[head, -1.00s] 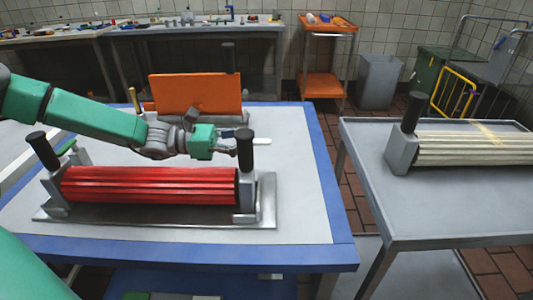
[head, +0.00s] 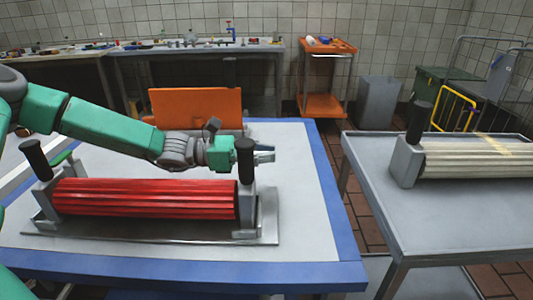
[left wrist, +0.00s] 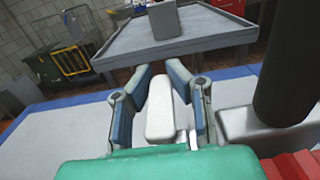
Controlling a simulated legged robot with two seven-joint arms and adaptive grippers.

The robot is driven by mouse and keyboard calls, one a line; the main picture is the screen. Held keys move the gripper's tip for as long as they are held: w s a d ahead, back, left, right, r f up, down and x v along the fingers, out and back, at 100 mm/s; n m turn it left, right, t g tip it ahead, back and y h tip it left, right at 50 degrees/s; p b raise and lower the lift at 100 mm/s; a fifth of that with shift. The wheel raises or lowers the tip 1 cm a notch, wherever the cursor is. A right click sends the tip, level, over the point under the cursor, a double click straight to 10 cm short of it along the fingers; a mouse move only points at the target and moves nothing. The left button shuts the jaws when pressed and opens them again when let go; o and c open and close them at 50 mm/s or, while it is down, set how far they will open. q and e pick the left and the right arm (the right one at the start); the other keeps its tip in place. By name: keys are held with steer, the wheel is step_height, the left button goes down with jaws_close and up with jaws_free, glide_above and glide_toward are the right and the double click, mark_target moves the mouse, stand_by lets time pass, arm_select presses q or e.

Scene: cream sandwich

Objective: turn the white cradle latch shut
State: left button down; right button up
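The white cradle latch (left wrist: 160,110) is a pale rounded bar in the left wrist view, lying between the two blue-grey fingers of my left gripper (left wrist: 161,72). The fingers stand apart on either side of it, with narrow gaps showing. In the head view my left gripper (head: 268,153) is at the right end of the cradle, behind and beside its black post (head: 245,161). I cannot clearly make out the latch there. The grey cradle (head: 245,203) holds a red ribbed roll (head: 145,199). My right gripper is not in view.
The cradle stands on a metal plate (head: 268,222) on a blue-edged white table (head: 305,220). An orange block (head: 196,104) stands behind. A grey table (head: 440,205) at the right bears a cream roll (head: 475,159). The white tabletop right of the cradle is clear.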

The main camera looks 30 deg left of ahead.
arm_select(q)
steer(key=shift+a+f, duration=0.1)
steer(key=m+g, duration=0.1)
steer(key=m+g+h+p, duration=0.1)
steer(key=shift+s+g, duration=0.3)
steer(key=shift+g, duration=0.1)
steer(key=shift+s+m+g+h+b, duration=0.15)
steer(key=shift+s+m+g, duration=0.35)
steer(key=shift+m+g, duration=1.25)
steer(key=shift+s+m+g+h+b, duration=0.15)
steer(key=shift+s+m+g, duration=0.6)
steer(key=shift+g, duration=1.7)
steer(key=shift+s+m+g+b, duration=0.25)
steer(key=shift+m+g, duration=1.35)
steer(key=shift+g, duration=0.5)
